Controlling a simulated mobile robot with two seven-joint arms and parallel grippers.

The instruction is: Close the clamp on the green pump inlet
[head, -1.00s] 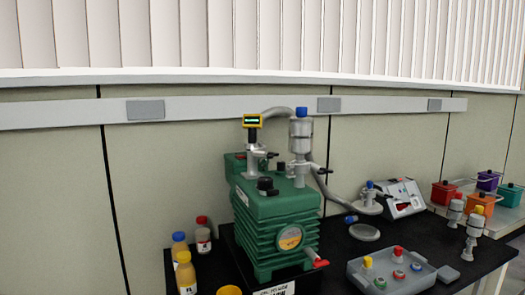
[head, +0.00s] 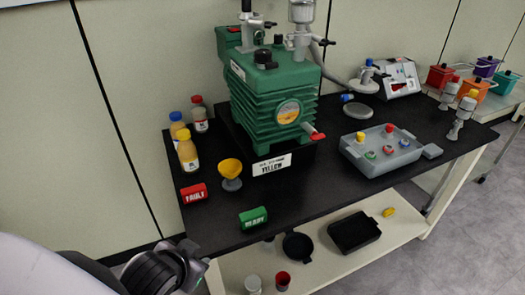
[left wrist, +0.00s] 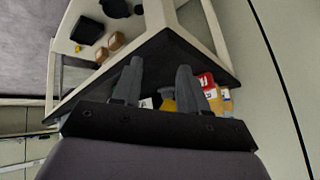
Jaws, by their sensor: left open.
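The green pump (head: 270,95) stands on the black bench in the head view. Two grey vertical fittings rise from its top, a left one (head: 247,28) and a right one (head: 301,32). Each has a small dark-handled clamp, the left clamp (head: 262,24) and the right clamp (head: 322,42); I cannot tell from here how far either is closed. The fittings' tops are cut off by the frame. My left gripper (left wrist: 160,85) is open and empty in the left wrist view, far from the pump. Part of my left arm shows low left in the head view. My right gripper is not in view.
Bottles (head: 187,152), a yellow funnel (head: 231,172), a red FAULT block (head: 194,193) and a green READY block (head: 253,218) occupy the bench's left part. A grey tray (head: 380,153) sits right of the pump. A hose (head: 338,78) runs behind. The front middle bench is clear.

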